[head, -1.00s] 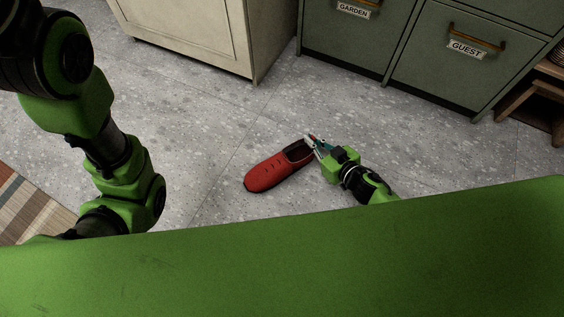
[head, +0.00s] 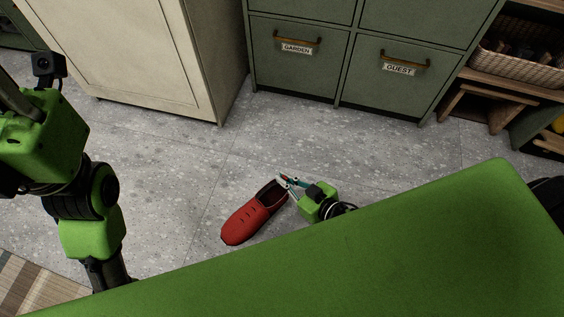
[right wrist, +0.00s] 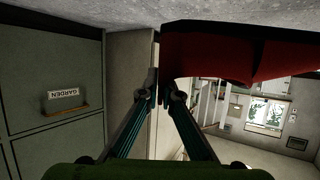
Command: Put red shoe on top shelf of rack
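The red shoe (head: 252,218) is at the floor, toe toward the lower left in the head view. Its dark opening and heel end face my right gripper (head: 283,180). In the right wrist view the shoe (right wrist: 235,55) fills the upper right, close to the fingertips. The right fingers (right wrist: 158,88) are drawn close together at the heel edge, one tip passing behind it; they appear shut on the heel wall. I cannot tell if the shoe is off the floor. My left arm shows at the left, but its fingertips do not. I cannot make out the rack for certain.
A cream cabinet (head: 150,60) and green drawers marked GARDEN (head: 297,70) and GUEST (head: 392,90) stand at the back. A wooden bench with a wicker basket (head: 515,65) is at the far right. A striped rug (head: 45,285) lies lower left. The speckled floor between is clear.

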